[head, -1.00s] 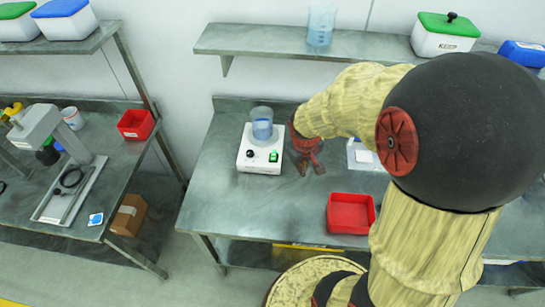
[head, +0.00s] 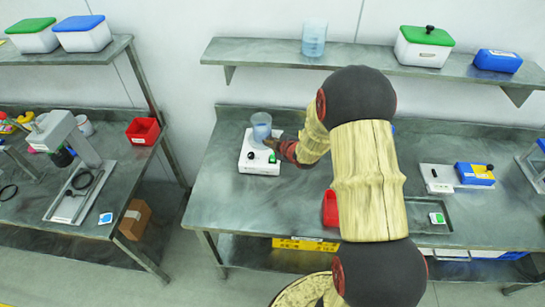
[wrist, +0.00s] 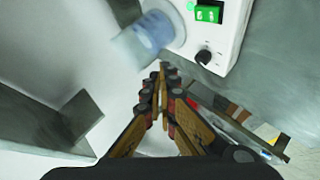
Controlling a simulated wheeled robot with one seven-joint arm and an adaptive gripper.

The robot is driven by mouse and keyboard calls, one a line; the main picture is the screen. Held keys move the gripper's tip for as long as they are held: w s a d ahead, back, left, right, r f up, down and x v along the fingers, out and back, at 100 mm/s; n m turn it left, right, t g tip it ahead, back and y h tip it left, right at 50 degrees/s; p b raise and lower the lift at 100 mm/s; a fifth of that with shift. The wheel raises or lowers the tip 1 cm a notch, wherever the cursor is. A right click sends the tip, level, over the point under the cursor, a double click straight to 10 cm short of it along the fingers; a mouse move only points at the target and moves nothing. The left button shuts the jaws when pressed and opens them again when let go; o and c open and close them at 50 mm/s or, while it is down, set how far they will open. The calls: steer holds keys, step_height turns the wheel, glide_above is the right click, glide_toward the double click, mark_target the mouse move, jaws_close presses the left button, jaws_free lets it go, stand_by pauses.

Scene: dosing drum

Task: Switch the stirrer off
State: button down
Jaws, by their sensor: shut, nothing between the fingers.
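The stirrer (head: 258,168) is a white box on the left part of the middle bench. A clear beaker (head: 261,124) with bluish contents stands on top of it. Its front has a black knob (head: 250,155) and a green switch (head: 272,158). In the wrist view the green switch (wrist: 209,13) shows at the top, beside the black knob (wrist: 204,57). My gripper (head: 271,143) is shut and empty, at the stirrer's right side near the beaker. In the wrist view its fingertips (wrist: 163,67) are below the blurred beaker (wrist: 147,38); whether they touch anything cannot be told.
A red tray (head: 330,208) sits on the bench, partly behind my arm. A shelf (head: 370,57) above holds a beaker (head: 314,38) and a green-lidded box (head: 423,46). Bench room is free left of the stirrer.

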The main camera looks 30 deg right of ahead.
steer(key=shift+f, duration=0.1)
stand_by(0.3)
steer(key=b, duration=0.5)
glide_above(271, 159)
step_height(271, 159, down, 7)
steer(key=shift+s+a+f, duration=0.1)
steer(key=shift+s, duration=0.05)
steer(key=shift+w+f+b, duration=0.2)
steer(key=shift+f+b, duration=0.15)
steer(key=shift+f, duration=0.25)
stand_by(0.6)
steer(key=shift+d+f+b, duration=0.2)
steer(key=shift+f+b, duration=0.2)
steer(key=shift+b, duration=0.1)
steer(key=shift+w+f+b, duration=0.15)
steer(key=shift+f+b, duration=0.25)
stand_by(0.6)
steer(key=shift+r, duration=0.1)
steer(key=shift+s+a+r+p, duration=0.1)
steer(key=shift+s+r+p, duration=0.1)
steer(key=shift+r+p, duration=0.45)
steer(key=shift+r, duration=0.25)
